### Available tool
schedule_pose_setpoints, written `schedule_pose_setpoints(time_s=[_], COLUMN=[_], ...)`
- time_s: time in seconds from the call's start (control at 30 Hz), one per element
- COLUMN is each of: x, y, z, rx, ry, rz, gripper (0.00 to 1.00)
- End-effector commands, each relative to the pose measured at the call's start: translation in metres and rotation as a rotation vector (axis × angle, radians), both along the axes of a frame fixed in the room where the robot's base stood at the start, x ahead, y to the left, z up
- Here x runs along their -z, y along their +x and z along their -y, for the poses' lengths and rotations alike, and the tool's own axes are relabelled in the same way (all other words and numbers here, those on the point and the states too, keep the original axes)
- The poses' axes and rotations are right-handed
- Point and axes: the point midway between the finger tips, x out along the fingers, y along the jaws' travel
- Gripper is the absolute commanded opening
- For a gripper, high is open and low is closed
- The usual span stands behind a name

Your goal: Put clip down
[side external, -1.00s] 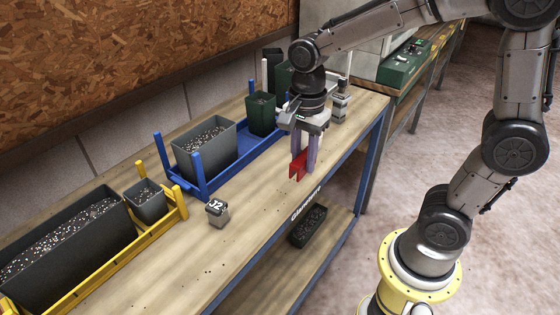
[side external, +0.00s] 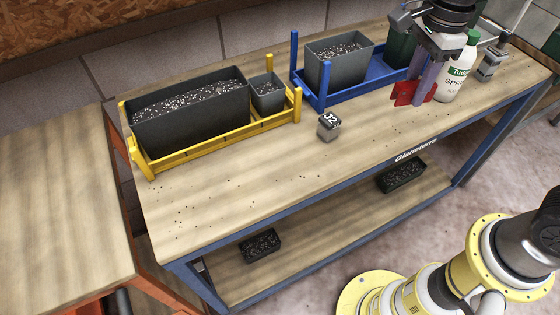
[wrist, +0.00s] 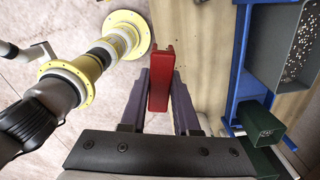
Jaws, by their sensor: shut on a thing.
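The red clip (side external: 405,94) is between the fingers of my gripper (side external: 424,88), at the right part of the wooden bench top (side external: 230,205). The wrist view shows the clip (wrist: 160,82) as a red bar pinched between both purple-grey fingers of my gripper (wrist: 160,98). The clip is low over the bench, in front of the blue rack (side external: 345,92). I cannot tell whether it touches the wood. The fingers hide part of it.
A white spray bottle (side external: 452,75) stands just right of the clip, with a grey tool (side external: 492,62) beyond it. A small grey block marked with white characters (side external: 328,127) is to the left. A yellow rack (side external: 215,140) holds soil pots. The bench's front left is clear.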

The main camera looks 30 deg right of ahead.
Motion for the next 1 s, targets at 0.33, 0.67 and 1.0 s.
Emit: schedule_pose_setpoints(time_s=[0.33,0.67,1.0], x=[0.009,0.027,0.057], y=[0.016,-0.001,0.050], z=[-0.139,-0.187,-0.231], rx=[-0.141,-0.270,-0.271], ry=[-0.001,-0.001,-0.001], rz=[-0.002,-0.001,-0.001], gripper=[0.00,0.00,0.00])
